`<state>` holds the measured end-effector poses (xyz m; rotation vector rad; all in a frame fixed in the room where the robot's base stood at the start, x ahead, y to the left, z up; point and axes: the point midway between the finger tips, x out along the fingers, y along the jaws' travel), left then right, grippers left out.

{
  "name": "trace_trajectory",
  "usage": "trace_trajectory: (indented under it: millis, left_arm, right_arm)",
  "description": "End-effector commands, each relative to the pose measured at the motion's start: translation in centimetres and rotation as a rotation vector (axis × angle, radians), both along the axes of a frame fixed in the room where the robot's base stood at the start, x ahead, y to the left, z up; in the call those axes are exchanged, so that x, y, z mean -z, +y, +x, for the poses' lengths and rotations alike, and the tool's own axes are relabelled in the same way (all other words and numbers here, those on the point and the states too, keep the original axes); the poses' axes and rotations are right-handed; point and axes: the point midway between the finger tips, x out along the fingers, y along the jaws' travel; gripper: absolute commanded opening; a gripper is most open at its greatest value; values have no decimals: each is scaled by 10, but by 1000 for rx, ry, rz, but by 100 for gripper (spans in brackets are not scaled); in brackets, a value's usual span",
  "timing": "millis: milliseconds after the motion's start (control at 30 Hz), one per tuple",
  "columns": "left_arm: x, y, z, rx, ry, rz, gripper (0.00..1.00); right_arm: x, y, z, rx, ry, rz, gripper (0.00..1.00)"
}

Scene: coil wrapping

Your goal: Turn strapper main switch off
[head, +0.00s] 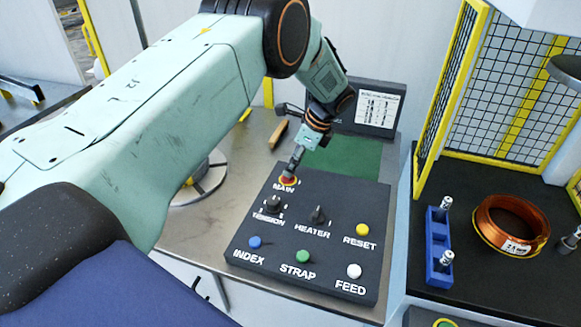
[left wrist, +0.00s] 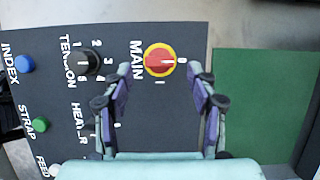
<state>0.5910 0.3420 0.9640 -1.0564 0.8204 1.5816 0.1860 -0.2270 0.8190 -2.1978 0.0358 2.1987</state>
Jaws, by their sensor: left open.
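The main switch is a red rotary knob on a yellow disc (head: 288,180) at the top of the black control panel (head: 330,262). In the left wrist view the knob (left wrist: 159,60) lies between my fingertips, with marks 0 to its right and I below. A pale mark on the knob seems to face the 0. My left gripper (head: 294,169) is at the switch from above, and its two fingers (left wrist: 160,72) are open, one on each side of the knob. I cannot tell whether they touch it. My right gripper is not in view.
The tension knob (head: 273,203), heater knob (head: 318,214) and yellow reset button (head: 362,230) sit close by on the panel. A green mat (head: 350,155) and a screen (head: 368,108) stand behind. A copper coil (head: 511,222) and blue holder (head: 438,245) are at right.

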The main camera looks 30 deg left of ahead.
Motion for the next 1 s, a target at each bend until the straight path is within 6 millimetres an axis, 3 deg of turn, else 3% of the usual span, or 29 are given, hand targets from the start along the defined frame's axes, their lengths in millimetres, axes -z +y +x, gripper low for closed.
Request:
trace_trajectory:
  millis: [200, 400, 600, 1000]
  left_arm:
    - [-44, -17, 5, 1, -4, 1, 58]
    - [-71, -28, 8, 1, -2, 0, 58]
    - [-81, -32, 9, -1, -2, -1, 58]
    - [-81, -32, 9, -1, -1, -1, 58]
  right_arm:
    - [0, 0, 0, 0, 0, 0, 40]
    - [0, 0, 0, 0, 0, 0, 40]
    - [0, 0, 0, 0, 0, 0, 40]
    - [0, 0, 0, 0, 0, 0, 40]
